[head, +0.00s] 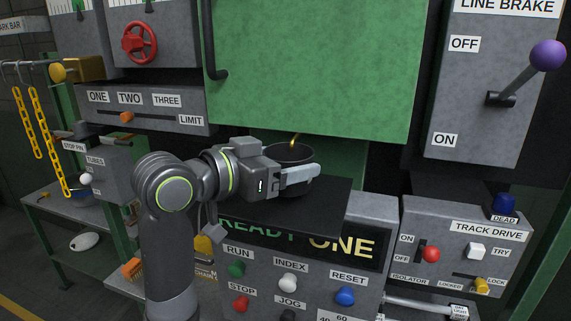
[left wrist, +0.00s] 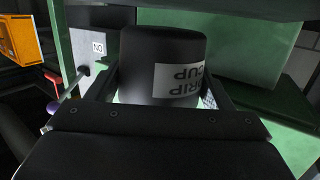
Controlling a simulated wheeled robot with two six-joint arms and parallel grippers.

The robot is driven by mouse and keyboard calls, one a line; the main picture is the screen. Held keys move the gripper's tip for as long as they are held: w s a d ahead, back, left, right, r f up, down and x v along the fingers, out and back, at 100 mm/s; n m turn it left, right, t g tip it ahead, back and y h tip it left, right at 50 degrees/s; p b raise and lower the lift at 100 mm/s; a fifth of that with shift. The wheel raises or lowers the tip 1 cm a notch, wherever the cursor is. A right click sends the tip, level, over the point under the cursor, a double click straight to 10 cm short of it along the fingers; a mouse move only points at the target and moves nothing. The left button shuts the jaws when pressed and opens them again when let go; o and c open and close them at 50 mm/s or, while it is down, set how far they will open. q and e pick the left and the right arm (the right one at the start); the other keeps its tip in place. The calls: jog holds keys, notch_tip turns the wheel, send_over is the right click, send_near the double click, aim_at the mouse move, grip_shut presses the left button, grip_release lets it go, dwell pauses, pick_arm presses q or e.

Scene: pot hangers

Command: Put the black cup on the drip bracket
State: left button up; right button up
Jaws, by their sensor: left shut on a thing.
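The black cup (head: 277,152) is upright, with its dark open mouth facing up, in front of the machine below the green panel. My left gripper (head: 302,172) is shut on the cup's side, with one grey finger along its front. In the left wrist view the cup (left wrist: 137,70) sits between the two fingers, and its white "DRIP CUP" label reads upside down. A small yellow curved piece (head: 295,139) shows at the cup's far rim. It may be part of the drip bracket; I cannot tell whether it touches the cup. My right gripper is not in view.
The big green panel (head: 318,65) hangs just above and behind the cup. A black ledge (head: 325,208) and the button console (head: 262,285) lie below. The line brake lever (head: 520,80) and track drive box (head: 455,230) stand right. Yellow chains (head: 38,125) hang at left.

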pick_arm(q)
jog(key=shift+f, duration=0.45)
jog(key=shift+w+f+p, duration=0.1)
jog(key=shift+p, duration=0.5)
jog(key=shift+f, duration=0.25)
jog(key=shift+w+f, duration=0.1)
jog(key=shift+f, duration=0.2)
jog(key=o, duration=1)
jog(key=shift+r, duration=0.1)
jog(key=shift+r, duration=0.15)
